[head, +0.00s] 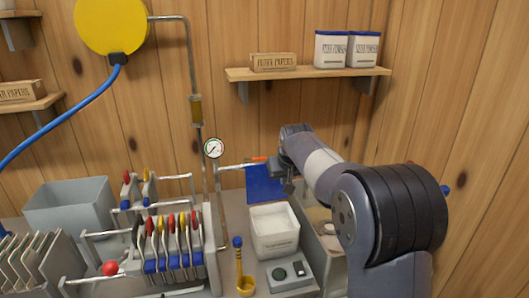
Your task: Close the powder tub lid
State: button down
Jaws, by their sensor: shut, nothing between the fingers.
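The powder tub (276,246) is a white square tub with white powder in it, standing on the counter in the lower middle of the head view. Its blue lid (263,185) stands upright at the tub's back edge, so the tub is open. My gripper (289,188) is shut and empty, pointing down at the lid's right side, above the tub's back right corner. I cannot tell whether it touches the lid. My arm comes in from the right and hides part of the counter there.
A filter press with coloured handles (172,245) and a pipe with a gauge (213,148) stand left. A shelf (300,74) with two white tubs hangs above.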

aim_at(260, 188)
jog(key=i+u, duration=0.1)
jog(key=i, duration=0.75)
